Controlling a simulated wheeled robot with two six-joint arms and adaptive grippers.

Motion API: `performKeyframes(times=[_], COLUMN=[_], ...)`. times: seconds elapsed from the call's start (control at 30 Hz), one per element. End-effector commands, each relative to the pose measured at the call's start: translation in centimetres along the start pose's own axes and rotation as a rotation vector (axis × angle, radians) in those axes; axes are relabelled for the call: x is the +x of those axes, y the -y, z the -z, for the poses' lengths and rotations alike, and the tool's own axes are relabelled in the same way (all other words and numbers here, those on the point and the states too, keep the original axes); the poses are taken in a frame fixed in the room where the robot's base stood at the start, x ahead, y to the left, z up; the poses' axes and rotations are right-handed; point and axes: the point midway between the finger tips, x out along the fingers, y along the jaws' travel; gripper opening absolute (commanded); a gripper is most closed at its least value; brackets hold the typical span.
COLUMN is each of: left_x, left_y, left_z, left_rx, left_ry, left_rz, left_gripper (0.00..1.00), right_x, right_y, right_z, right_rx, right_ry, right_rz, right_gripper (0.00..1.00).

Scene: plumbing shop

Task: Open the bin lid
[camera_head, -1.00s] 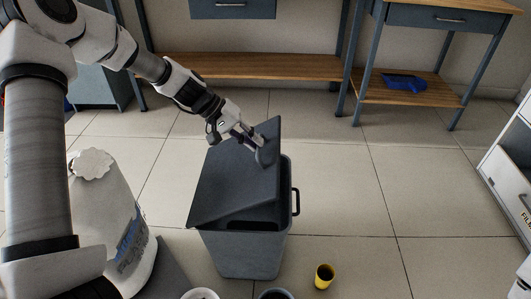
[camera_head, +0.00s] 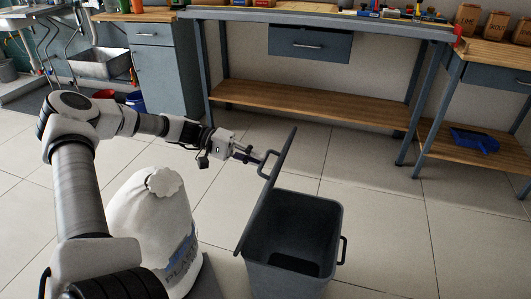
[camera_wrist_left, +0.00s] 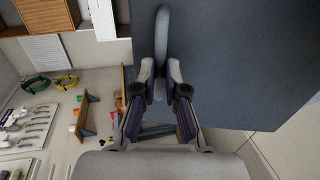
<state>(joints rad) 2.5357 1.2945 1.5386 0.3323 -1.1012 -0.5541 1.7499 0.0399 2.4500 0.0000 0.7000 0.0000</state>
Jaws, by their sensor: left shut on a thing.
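The grey bin (camera_head: 306,214) stands on the tiled floor in the head view, with a black side handle at its right. Its lid (camera_head: 267,194) is swung up steeply at the bin's left side, and the dark inside shows from above. My left gripper (camera_head: 260,158) is shut on the lid's loop handle (camera_head: 268,165), on the outer face of the lid. In the left wrist view the fingers (camera_wrist_left: 160,76) close around the handle (camera_wrist_left: 162,28), with the flat lid (camera_wrist_left: 240,60) filling the right side. My right gripper is not in view.
A white sack (camera_head: 150,222) stands left of the bin, close to my left arm. A workbench with a low wooden shelf (camera_head: 320,108) is behind. A blue dustpan-like object (camera_head: 474,140) lies on a shelf at right. Floor right of the bin is clear.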

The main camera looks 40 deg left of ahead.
Motion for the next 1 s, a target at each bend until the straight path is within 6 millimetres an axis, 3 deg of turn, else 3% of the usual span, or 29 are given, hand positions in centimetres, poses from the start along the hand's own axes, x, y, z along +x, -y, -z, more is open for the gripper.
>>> performKeyframes(times=[0.47, 0.5, 0.53, 0.87, 1.0], left_x=[-0.3, -0.3, -0.3, -0.2, 1.1], left_y=[0.6, 0.6, 0.6, 0.4, 0.4], left_z=[-0.2, -0.2, -0.2, -0.1, -0.1], left_rx=[-0.001, -0.001, -0.001, 0.000, 0.000], left_ry=[0.004, 0.004, 0.004, 0.003, 0.004], left_rz=[0.009, 0.010, 0.009, 0.006, 0.008], left_gripper=[0.00, 0.25, 0.36, 0.37, 0.37], right_x=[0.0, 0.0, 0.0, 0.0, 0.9], right_y=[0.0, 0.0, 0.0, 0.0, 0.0], right_z=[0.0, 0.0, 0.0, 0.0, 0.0], right_rx=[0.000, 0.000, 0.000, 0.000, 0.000], right_ry=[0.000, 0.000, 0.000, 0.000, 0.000], right_rz=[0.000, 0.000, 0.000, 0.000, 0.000], right_gripper=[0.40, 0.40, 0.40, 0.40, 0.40])
